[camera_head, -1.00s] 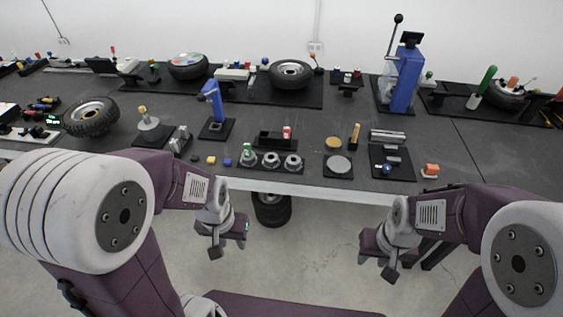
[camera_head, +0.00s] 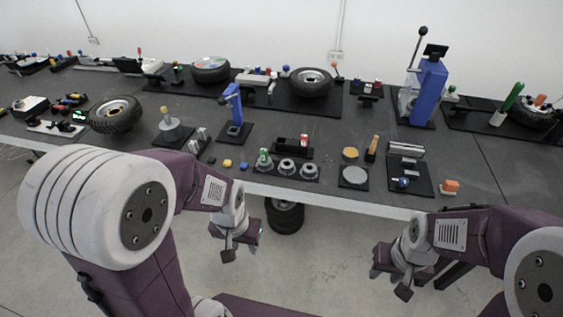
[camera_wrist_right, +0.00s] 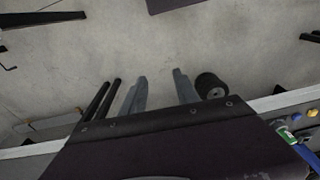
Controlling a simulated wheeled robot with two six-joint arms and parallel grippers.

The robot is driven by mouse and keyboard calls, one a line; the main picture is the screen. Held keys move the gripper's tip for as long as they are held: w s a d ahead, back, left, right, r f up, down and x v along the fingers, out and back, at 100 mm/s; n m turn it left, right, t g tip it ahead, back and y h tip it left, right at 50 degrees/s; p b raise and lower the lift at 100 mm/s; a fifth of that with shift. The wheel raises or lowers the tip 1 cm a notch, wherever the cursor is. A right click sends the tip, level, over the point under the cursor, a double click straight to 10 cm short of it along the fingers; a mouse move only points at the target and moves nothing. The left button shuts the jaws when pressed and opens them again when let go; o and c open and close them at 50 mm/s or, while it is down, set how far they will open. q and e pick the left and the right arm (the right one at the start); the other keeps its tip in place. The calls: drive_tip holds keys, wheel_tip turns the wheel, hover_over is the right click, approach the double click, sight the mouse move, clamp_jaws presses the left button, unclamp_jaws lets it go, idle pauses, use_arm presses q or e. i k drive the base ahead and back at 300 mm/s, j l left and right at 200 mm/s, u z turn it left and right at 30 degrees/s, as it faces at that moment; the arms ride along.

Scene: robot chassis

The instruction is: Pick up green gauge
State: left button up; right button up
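The green gauge (camera_head: 264,156) is a small green-topped piece standing in the leftmost ring of a black holder (camera_head: 307,177) near the table's front edge. It also shows in the right wrist view (camera_wrist_right: 288,137) at the right edge. My left gripper (camera_head: 238,243) hangs in front of the table edge, below and left of the gauge, apart from it; its fingers are unclear. My right gripper (camera_head: 396,278) hangs in front of the table, right of the gauge. In the right wrist view its two fingers (camera_wrist_right: 160,88) are spread, with only floor between them.
Two empty grey rings (camera_head: 287,166) sit beside the gauge. A blue stand (camera_head: 233,110) is behind left, and a black tray with a red piece (camera_head: 303,141) is behind. A tyre (camera_head: 285,216) is under the table.

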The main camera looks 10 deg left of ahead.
sight(263, 151)
drive_tip(key=i+j+u, duration=0.1)
drive_tip(key=u, duration=0.3)
drive_tip(key=i+u, duration=0.6)
drive_tip(key=u, duration=0.25)
drive_tip(key=i+l+u, duration=0.15)
drive_tip(key=u, duration=0.25)
drive_tip(key=i, duration=0.05)
